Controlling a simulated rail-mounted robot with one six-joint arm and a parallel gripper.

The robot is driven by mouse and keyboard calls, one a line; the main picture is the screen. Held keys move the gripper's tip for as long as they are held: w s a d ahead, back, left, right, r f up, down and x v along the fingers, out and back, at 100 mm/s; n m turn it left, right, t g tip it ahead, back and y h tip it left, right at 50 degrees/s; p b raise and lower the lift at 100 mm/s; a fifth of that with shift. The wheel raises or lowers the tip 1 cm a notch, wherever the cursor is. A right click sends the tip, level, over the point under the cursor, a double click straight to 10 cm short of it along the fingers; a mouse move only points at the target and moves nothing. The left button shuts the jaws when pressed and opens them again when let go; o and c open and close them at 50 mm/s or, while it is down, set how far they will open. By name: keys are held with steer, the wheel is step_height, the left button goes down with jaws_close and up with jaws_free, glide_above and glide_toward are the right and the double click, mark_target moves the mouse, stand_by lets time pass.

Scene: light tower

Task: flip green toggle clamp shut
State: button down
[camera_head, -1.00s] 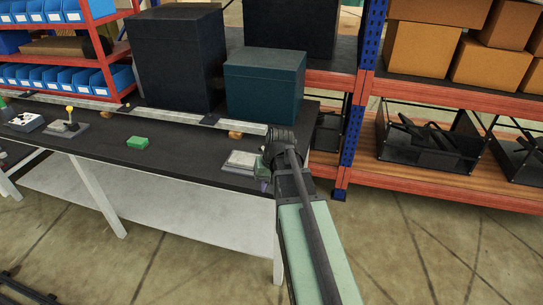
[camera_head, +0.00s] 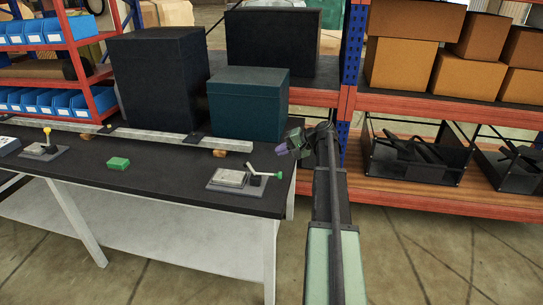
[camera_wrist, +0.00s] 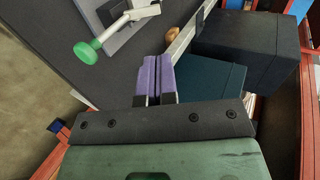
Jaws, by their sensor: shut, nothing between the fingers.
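The green toggle clamp (camera_head: 257,180) stands at the right end of the black workbench, beside a light flat block on a grey plate (camera_head: 218,187). Its pale lever slants down to the right, away from the block, and ends in a green knob (camera_head: 279,175). In the wrist view, the green knob (camera_wrist: 86,52) and lever show at upper left. My gripper (camera_head: 283,149) is above and behind the clamp, over the bench's right end, apart from it. Its purple fingers (camera_wrist: 159,77) are together and empty, left of centre in the wrist view.
A second clamp with a yellow knob (camera_head: 47,131) and a green block (camera_head: 118,163) are farther left on the bench. A teal box (camera_head: 248,105), a large black box (camera_head: 160,80) and a metal rail (camera_head: 150,135) line the back. The bench front is clear.

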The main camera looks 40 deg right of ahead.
mark_target(248, 163)
steer(key=b+x, duration=0.5)
steer(key=x, duration=0.7)
steer(key=shift+w+a+f+b, duration=0.1)
steer(key=shift+w+a+b, duration=0.05)
steer(key=shift+b, duration=0.15)
steer(key=shift+a, duration=0.1)
